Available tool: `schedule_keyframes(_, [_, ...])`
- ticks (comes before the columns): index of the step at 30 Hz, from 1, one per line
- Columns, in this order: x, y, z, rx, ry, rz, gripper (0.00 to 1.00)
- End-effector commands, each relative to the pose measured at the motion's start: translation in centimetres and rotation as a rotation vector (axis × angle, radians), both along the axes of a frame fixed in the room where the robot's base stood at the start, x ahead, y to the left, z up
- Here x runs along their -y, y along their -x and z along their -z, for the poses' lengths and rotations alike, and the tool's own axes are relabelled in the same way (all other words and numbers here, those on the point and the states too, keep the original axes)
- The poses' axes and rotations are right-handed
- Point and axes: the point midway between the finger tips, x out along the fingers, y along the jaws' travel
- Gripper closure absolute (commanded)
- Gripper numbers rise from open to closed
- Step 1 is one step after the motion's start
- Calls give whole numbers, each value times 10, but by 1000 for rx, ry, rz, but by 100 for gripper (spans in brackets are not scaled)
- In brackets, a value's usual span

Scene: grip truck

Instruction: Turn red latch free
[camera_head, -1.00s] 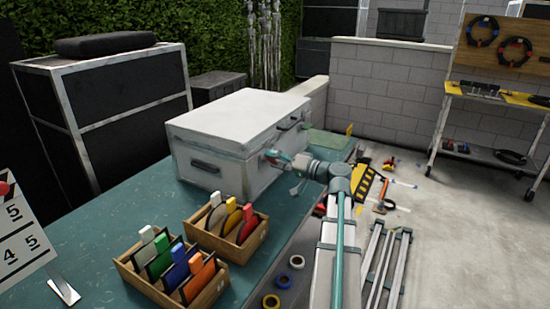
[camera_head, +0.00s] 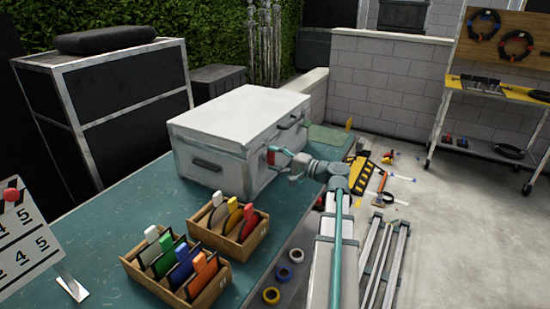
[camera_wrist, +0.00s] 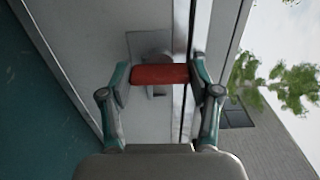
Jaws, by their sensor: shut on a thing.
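The white case (camera_head: 215,135) stands shut on the teal table, its front side facing right. The red latch (camera_wrist: 160,74) is on that front beside the lid seam, over a small grey metal plate (camera_wrist: 150,45). In the wrist view the latch lies level across the picture, between my two fingertips. My gripper (camera_wrist: 160,80) is shut on the latch, one finger at each end. In the head view my gripper (camera_head: 276,156) is at the case front and largely covers the latch, of which only a bit of red shows.
Two wooden boxes of coloured cards (camera_head: 178,268) (camera_head: 232,226) stand in front of the case. Several tape rolls (camera_head: 283,273) lie at the table's right side. A number board (camera_head: 25,235) stands at left. A tool cart (camera_head: 490,100) is far right.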

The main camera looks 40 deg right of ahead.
Motion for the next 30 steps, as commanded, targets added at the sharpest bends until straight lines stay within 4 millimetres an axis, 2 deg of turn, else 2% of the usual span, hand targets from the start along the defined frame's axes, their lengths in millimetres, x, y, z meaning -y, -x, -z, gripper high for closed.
schedule_keyframes(10, [0,0,0,-3,-7,0,72])
schedule_keyframes(11, [0,0,0,-3,-7,0,36])
schedule_keyframes(15, [0,0,0,-3,-7,0,13])
schedule_keyframes(25, [0,1,0,-2,-5,0,12])
schedule_keyframes(30, [4,11,0,-1,-4,2,12])
